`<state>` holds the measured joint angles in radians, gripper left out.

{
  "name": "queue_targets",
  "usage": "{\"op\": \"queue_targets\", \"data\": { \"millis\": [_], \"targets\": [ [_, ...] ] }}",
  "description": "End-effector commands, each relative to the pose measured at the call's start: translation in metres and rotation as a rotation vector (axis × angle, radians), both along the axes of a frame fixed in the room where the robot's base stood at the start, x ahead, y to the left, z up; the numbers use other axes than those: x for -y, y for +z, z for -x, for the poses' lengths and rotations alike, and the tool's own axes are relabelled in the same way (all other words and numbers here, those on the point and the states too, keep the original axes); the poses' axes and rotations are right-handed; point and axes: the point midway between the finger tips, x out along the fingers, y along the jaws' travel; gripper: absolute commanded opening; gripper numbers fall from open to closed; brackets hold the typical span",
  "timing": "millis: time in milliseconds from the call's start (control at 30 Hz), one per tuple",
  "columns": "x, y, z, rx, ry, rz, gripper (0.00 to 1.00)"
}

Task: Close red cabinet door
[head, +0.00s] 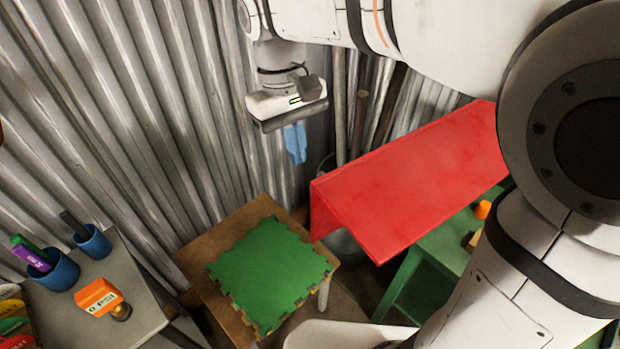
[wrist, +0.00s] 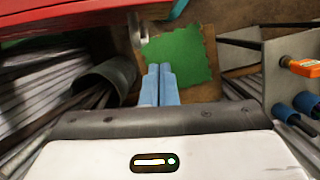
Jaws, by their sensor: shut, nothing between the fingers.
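The red cabinet (head: 410,180) stands right of centre in the head view, partly hidden by my arm. Its flat red top and a red panel on its left side show; I cannot tell how far its door stands open. In the wrist view a red edge (wrist: 70,18) of it runs along the top left. My gripper (head: 296,158) has blue fingers pressed together with nothing between them. It points down, left of the red cabinet and apart from it, near the corrugated wall. The fingers also show in the wrist view (wrist: 159,84).
A wooden stool (head: 205,275) with a green foam mat (head: 270,270) stands below my gripper. A grey table (head: 140,318) at left holds blue cups (head: 62,274) and an orange gauge (head: 97,297). A green stand (head: 440,255) is under the red cabinet. Poles and a bucket lean by the wall.

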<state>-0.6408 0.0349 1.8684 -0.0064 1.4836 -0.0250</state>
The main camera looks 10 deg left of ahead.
Motion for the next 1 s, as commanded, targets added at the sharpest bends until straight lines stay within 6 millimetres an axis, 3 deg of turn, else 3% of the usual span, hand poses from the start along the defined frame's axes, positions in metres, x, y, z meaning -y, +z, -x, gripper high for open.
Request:
{"op": "queue_targets", "data": {
  "millis": [167, 433, 800, 833, 1000],
  "targets": [
    [0.006, -0.037, 0.008, -0.003, 0.000, 0.002, 0.00],
    [0.027, -0.034, 0.035, 0.001, 0.001, -0.001, 0.00],
    [0.030, -0.035, 0.039, 0.000, 0.002, -0.001, 0.00],
    [0.024, -0.035, 0.040, 0.000, 0.011, 0.000, 0.00],
    [0.032, -0.035, 0.040, 0.001, 0.008, -0.001, 0.00]
  ]
}}
